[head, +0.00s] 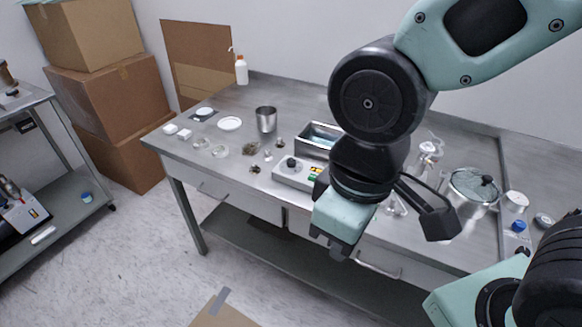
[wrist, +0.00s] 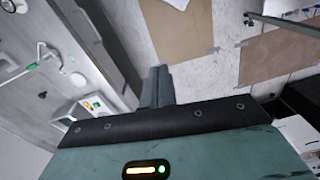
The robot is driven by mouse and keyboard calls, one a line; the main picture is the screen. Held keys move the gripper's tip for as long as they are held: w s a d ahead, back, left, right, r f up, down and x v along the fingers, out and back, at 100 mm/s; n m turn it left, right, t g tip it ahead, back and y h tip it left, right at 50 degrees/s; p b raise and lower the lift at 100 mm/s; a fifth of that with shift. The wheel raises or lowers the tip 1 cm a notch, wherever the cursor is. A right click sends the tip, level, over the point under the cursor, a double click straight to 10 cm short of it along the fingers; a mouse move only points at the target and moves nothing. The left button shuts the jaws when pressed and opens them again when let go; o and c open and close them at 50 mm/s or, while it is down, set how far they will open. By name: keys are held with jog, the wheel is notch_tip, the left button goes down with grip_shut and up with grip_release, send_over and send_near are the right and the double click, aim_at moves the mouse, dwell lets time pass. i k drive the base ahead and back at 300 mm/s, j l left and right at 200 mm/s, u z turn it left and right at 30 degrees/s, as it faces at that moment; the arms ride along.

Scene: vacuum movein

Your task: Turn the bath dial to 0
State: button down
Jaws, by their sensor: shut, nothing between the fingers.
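The bath (head: 318,137) is a metal basin set on the table. Its light control panel (head: 296,176) faces the front, with a dark round dial (head: 291,163) on it and green and yellow markings at its right end. The dial's setting is too small to read. My gripper (head: 338,252) hangs in front of the table's front edge, to the right of and nearer than the panel, apart from the dial. In the wrist view its fingers (wrist: 158,88) are together and empty. A white panel with coloured markings (wrist: 92,104) shows at left there; I cannot make out the dial's setting.
The steel table (head: 222,165) carries a metal beaker (head: 266,119), small dishes and a white bottle (head: 241,70) at left. A lidded pot (head: 472,190) and glassware stand at right. Cardboard boxes (head: 105,95) are stacked at the left. Floor before the table is mostly free.

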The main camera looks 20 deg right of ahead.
aim_at(291, 162)
jog(key=i+j+u, duration=0.2)
jog(key=u, duration=0.2)
jog(key=i+j+u, duration=0.35)
jog(key=k+l, duration=0.05)
jog(key=k, duration=0.05)
